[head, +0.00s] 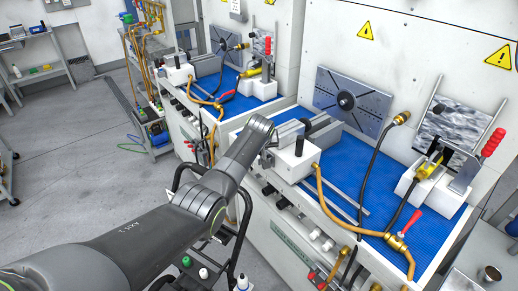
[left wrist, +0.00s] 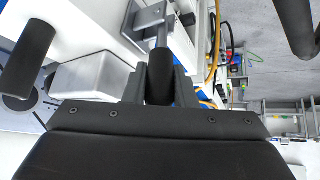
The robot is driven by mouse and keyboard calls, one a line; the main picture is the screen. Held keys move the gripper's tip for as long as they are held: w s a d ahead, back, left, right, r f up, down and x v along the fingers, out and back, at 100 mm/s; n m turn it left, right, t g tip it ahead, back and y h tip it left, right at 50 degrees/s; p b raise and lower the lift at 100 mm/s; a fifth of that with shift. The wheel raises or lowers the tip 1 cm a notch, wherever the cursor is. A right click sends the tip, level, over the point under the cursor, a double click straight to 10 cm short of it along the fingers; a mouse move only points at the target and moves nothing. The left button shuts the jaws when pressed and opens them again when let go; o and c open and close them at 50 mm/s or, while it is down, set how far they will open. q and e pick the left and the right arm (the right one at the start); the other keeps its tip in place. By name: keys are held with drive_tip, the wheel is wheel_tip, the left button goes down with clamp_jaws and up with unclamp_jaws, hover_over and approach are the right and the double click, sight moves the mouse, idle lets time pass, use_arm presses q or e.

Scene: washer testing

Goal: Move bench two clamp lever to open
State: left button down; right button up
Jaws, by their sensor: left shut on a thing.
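My left gripper (left wrist: 160,88) is shut around a black lever grip (left wrist: 159,84) in the left wrist view. The grip sits between the two fingers, and its metal rod (left wrist: 161,35) runs up to a metal bracket. In the head view, my left arm reaches the left side of the near bench's clamp block (head: 290,163). The gripper (head: 270,143) there is small and mostly hidden by the arm, as is the held lever. An upright black handle (head: 299,146) stands on the block; a black handle (left wrist: 28,55) also shows in the left wrist view. My right gripper is out of view.
The near bench has a blue mat (head: 350,190), brass hoses, a red-handled valve (head: 410,222) and a red-handled toggle clamp (head: 493,143). A slotted plate (head: 345,100) is on its back panel. A similar bench (head: 245,103) stands farther left. Open floor (head: 60,150) lies at left.

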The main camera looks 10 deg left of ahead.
use_arm(q)
drive_tip(key=shift+w+d+g+y, duration=0.25)
drive_tip(key=shift+w+g+y, duration=0.1)
drive_tip(key=shift+g, duration=0.15)
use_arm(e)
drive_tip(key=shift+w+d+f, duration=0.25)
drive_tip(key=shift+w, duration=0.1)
use_arm(q)
drive_tip(key=shift+r, duration=0.1)
drive_tip(key=c, duration=1.2)
unclamp_jaws()
drive_tip(key=shift+w, duration=0.1)
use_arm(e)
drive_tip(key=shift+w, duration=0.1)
use_arm(q)
drive_tip(key=shift+v, duration=0.8)
drive_tip(key=b+v, duration=0.1)
drive_tip(key=v, duration=1.4)
drive_tip(key=shift+s+d+r+b, duration=0.1)
drive_tip(key=shift+s+r+b, duration=0.1)
drive_tip(key=shift+r+b, duration=0.15)
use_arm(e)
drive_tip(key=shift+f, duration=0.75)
